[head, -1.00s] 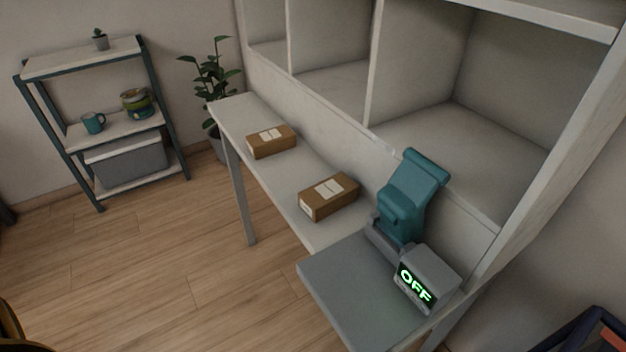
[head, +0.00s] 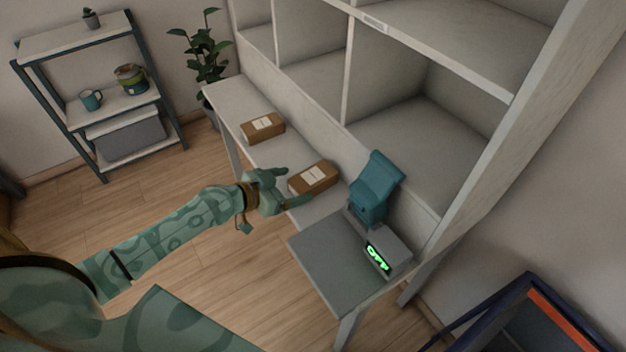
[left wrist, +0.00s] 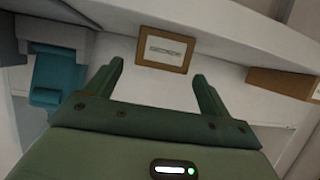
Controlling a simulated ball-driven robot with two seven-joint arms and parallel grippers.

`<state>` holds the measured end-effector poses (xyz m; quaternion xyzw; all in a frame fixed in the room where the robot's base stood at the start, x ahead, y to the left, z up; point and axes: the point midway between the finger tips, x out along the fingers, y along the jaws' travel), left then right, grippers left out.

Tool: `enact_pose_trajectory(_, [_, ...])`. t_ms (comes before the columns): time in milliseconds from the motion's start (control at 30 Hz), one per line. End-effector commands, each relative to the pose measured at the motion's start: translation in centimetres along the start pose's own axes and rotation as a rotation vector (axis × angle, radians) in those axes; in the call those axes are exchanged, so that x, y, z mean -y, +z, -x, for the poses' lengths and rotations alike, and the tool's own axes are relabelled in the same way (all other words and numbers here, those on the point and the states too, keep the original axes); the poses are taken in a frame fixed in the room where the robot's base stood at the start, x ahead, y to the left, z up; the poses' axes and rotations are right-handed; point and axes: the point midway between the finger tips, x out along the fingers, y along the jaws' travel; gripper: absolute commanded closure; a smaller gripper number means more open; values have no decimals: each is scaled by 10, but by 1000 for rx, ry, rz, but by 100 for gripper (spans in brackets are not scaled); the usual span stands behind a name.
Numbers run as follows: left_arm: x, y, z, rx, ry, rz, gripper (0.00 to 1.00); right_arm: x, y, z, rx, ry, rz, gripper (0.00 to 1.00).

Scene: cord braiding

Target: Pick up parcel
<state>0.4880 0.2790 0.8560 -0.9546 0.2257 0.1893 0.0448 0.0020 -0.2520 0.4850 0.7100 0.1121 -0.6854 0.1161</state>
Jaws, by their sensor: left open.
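Two brown cardboard parcels with white labels lie on the narrow pale shelf. The nearer parcel (head: 314,178) lies close to the teal device, and the farther parcel (head: 263,128) lies toward the plant. My left gripper (head: 286,186) is open and empty at the left side of the nearer parcel. In the left wrist view my open fingers (left wrist: 158,82) point toward the nearer parcel (left wrist: 165,50), which shows just beyond the tips and between them. The farther parcel (left wrist: 285,84) is cut off at the right of that view. My right gripper is not in view.
A teal device (head: 372,187) with a lit display box (head: 387,250) stands by a grey plate (head: 326,262) at the shelf's near end. Empty cubbyholes (head: 400,125) rise behind. A rack (head: 113,103) and a plant (head: 200,62) stand at the back left. A dark bin (head: 530,318) is at bottom right.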

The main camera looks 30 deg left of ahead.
Motion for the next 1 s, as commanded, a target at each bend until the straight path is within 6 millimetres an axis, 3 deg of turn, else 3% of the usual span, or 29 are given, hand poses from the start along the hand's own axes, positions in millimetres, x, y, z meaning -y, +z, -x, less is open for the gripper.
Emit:
enact_pose_trajectory(233, [0,0,-24,0,0,1,18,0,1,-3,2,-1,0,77])
enact_pose_trajectory(500, [0,2,-64,1,0,3,18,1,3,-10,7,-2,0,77])
enact_pose_trajectory(767, [0,1,-67,2,0,0,18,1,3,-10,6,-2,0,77])
enact_pose_trajectory(933, [0,1,-67,2,0,0,63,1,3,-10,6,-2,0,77])
enact_pose_trajectory(1000, [0,1,-67,2,-1,0,67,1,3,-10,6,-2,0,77])
